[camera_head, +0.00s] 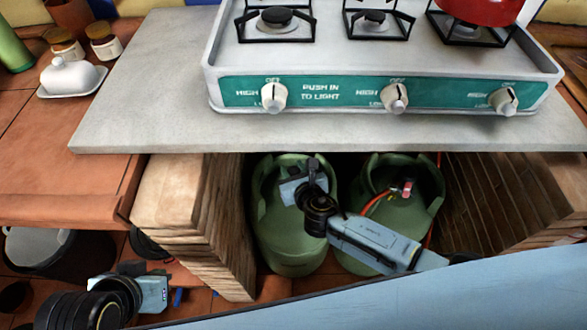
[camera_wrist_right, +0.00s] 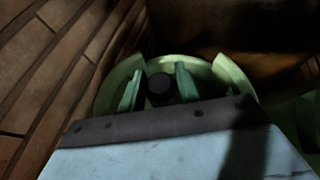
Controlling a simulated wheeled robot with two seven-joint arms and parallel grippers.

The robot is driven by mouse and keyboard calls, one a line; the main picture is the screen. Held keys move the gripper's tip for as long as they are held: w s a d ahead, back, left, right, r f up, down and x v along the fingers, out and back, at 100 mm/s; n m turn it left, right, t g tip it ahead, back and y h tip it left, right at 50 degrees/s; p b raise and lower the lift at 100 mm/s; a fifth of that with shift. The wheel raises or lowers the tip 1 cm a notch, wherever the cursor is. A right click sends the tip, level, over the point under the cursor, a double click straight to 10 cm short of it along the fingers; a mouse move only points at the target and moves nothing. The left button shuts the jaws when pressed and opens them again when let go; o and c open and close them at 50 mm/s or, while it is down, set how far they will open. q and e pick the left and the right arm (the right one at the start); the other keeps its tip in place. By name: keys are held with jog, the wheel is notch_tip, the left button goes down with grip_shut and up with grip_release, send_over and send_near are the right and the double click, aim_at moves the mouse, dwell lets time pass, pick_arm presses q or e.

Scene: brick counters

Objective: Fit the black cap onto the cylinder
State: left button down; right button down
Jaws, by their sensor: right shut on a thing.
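Two green gas cylinders stand under the counter: the left cylinder (camera_head: 287,240) and the right cylinder (camera_head: 415,212), which has a valve fitting with an orange hose. My right gripper (camera_head: 302,187) is over the top of the left cylinder and hides its valve. In the right wrist view, its two fingers are shut on the round black cap (camera_wrist_right: 160,86), within the cylinder's green collar (camera_wrist_right: 232,75). Whether the cap touches the valve cannot be told. My left gripper (camera_head: 145,290) is low at the left, apart from the cylinders; its fingers do not show clearly.
A stone counter (camera_head: 145,95) with a gas stove (camera_head: 370,70) lies above the cylinders. A stepped brick wall (camera_head: 205,215) closes the left side, and another brick wall (camera_head: 510,195) the right. A dark pot (camera_head: 45,250) stands at the lower left.

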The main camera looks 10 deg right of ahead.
jog(key=shift+f+b, duration=1.7)
jog(key=shift+f, duration=0.45)
jog(key=c, duration=0.9)
grip_release()
